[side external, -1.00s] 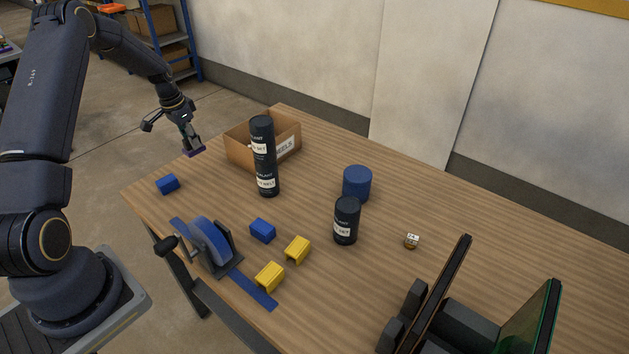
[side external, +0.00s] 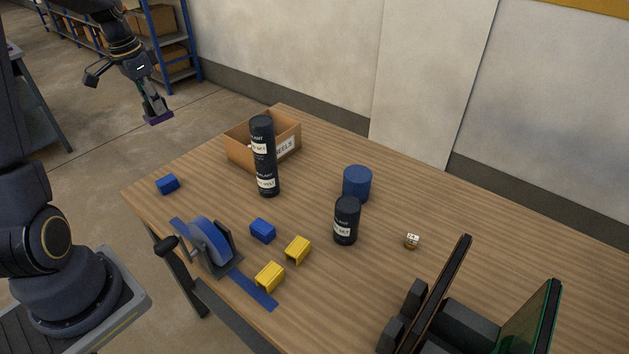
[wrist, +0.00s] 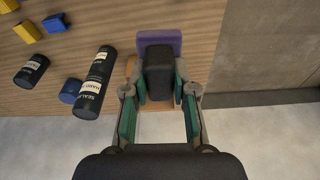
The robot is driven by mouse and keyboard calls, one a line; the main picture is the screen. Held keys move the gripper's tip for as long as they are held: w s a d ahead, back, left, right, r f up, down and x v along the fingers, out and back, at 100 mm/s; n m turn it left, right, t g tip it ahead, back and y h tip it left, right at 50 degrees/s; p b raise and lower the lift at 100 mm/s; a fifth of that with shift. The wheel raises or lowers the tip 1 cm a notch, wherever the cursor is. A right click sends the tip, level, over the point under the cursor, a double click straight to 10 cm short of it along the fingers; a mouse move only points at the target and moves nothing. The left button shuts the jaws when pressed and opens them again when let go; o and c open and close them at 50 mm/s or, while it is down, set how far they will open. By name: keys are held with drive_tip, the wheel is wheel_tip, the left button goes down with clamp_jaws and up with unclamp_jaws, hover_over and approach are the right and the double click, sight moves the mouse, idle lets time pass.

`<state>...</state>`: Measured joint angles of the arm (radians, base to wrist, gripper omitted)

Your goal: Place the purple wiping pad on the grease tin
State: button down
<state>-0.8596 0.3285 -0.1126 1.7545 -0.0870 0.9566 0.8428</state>
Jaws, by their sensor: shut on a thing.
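The purple wiping pad (side external: 158,118) is held in my gripper (side external: 153,103), high above the far left end of the table. In the wrist view, the pad (wrist: 160,40) shows beyond a dark block (wrist: 159,70) between the fingers of my gripper (wrist: 161,88). The fingers are shut on this dark part, which looks like the pad's grip. A plain blue round tin (side external: 357,184), which looks like the grease tin, stands upright on the table to the right, well apart from the pad. Its top is bare. The blue tin (wrist: 70,91) also shows in the wrist view.
Two stacked black sealant cans (side external: 264,165) stand between my gripper and the blue tin, before a cardboard box (side external: 240,148). Another black can (side external: 346,220) stands close in front of the tin. A blue tape dispenser (side external: 208,242) and small blocks lie at the front left.

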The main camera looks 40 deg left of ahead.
drive_tip(key=shift+w+d+r, duration=0.25)
drive_tip(key=shift+r, duration=0.35)
drive_tip(key=shift+w+d+r, duration=0.2)
drive_tip(key=shift+d+r, duration=0.05)
drive_tip(key=shift+r, duration=0.3)
drive_tip(key=w+d, duration=0.5)
drive_tip(key=d, duration=0.4)
drive_tip(key=w+d, duration=0.6)
drive_tip(key=d, duration=0.4)
drive_tip(key=w+d, duration=0.1)
drive_tip(key=d, duration=1.6)
approach(353, 177)
drive_tip(key=shift+f, duration=0.6)
drive_tip(key=shift+w+f, duration=0.2)
drive_tip(key=shift+w+d+f, duration=0.1)
drive_tip(key=shift+w+f, duration=0.1)
drive_tip(key=shift+f, duration=1.55)
